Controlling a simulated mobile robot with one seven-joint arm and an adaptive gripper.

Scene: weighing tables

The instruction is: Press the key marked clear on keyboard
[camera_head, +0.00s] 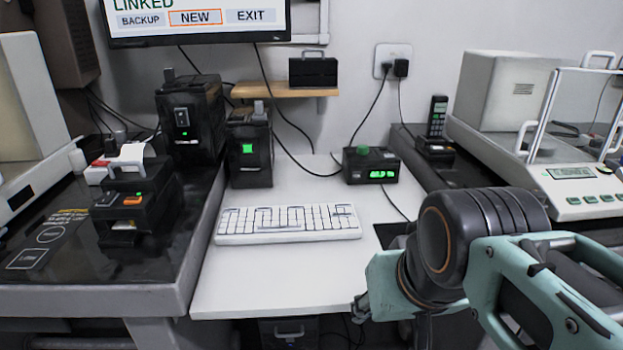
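The white keyboard (288,237) lies flat on the white middle desk, tilted slightly up to the right. Its key labels are too small to read, so I cannot tell which key is marked clear.
A monitor (195,37) above reads LINKED, BACKUP, NEW, EXIT. A clock-like box (371,165) with a green button stands behind the keyboard. Black boxes (250,152) stand back left, a printer (133,200) left, and a balance (570,180) right. The desk in front of the keyboard (270,285) is clear.

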